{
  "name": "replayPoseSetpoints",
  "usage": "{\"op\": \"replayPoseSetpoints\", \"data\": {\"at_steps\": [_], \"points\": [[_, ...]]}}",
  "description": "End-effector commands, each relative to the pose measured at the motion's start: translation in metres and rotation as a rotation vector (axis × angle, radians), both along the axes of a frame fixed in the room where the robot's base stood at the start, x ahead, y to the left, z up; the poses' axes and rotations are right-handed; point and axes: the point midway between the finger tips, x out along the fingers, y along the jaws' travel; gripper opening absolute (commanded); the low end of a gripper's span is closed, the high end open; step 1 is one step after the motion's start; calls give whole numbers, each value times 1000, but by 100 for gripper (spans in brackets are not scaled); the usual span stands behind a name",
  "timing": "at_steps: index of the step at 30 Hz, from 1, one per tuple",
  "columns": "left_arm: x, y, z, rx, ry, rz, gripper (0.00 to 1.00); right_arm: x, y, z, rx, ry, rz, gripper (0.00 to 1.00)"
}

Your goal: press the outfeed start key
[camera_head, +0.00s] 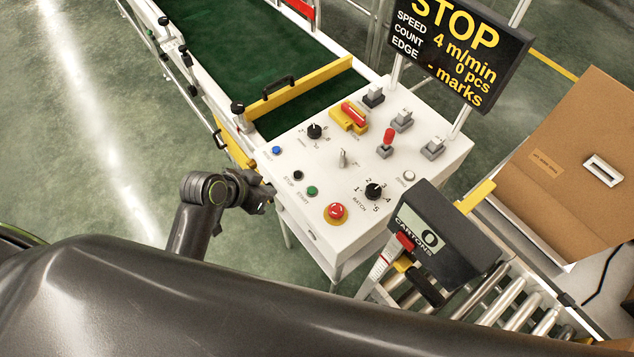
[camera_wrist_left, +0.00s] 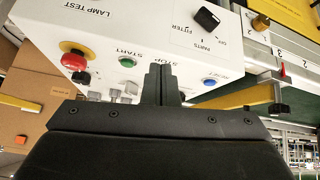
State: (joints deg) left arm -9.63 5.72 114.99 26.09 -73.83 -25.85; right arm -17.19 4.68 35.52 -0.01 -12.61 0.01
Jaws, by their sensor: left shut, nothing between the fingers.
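The green START key (camera_head: 312,190) is on the sloping white control panel (camera_head: 330,250), between the black STOP key (camera_head: 298,175) and the red mushroom button (camera_head: 336,212). My left gripper (camera_head: 264,190) is shut and empty at the panel's left edge, left of the STOP and START keys. In the left wrist view the shut fingers (camera_wrist_left: 161,82) point at the panel near the STOP label and hide the STOP key. The green START key (camera_wrist_left: 127,62) shows left of them; contact cannot be told. My right gripper is not in view.
The panel also carries a blue key (camera_head: 276,150), rotary knobs, a red lever (camera_head: 387,138) and a yellow-red switch (camera_head: 350,117). A display (camera_head: 460,45) above reads STOP, 0 pcs. A green conveyor (camera_head: 240,50) lies behind; a carton counter (camera_head: 442,235) stands at front right.

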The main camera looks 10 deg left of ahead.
Motion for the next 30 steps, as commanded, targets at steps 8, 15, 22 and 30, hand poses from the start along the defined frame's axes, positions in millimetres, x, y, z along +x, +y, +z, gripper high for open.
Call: {"op": "replayPoseSetpoints", "data": {"at_steps": [8, 15, 22, 30], "points": [[-9, -21, 77, 4, -100, -152, 0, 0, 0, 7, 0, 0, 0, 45], [-13, -25, 89, 8, -116, -183, 0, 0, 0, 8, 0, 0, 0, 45], [-12, -25, 88, 8, -115, -181, 0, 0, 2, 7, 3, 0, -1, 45], [-2, -33, 74, 3, -113, -180, 0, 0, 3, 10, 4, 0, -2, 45]]}}
